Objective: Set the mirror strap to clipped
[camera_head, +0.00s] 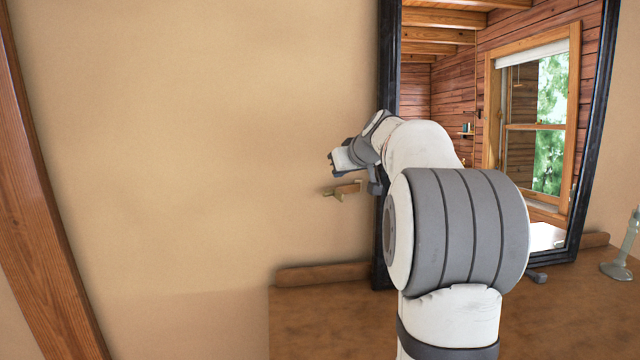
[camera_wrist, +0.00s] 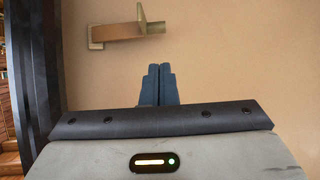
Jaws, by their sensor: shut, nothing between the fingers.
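The mirror (camera_head: 440,60) has a black frame and leans or hangs against the tan wall; its frame edge (camera_wrist: 38,70) runs down the left of the wrist view. A small tan bar with a brass-coloured end, which looks like the mirror strap (camera_head: 343,190), is on the wall just left of the frame. In the wrist view the strap (camera_wrist: 118,33) runs from a small plate to an upright brass end with a short stub. My gripper (camera_wrist: 158,68) is shut and empty, apart from the strap. In the head view my gripper (camera_head: 334,164) appears near it.
A brown ledge or cabinet top (camera_head: 330,310) lies below the mirror, with a raised back strip. A grey-green stand (camera_head: 622,255) is at the far right. A wooden beam (camera_head: 45,190) slants at the left. The wall between is bare.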

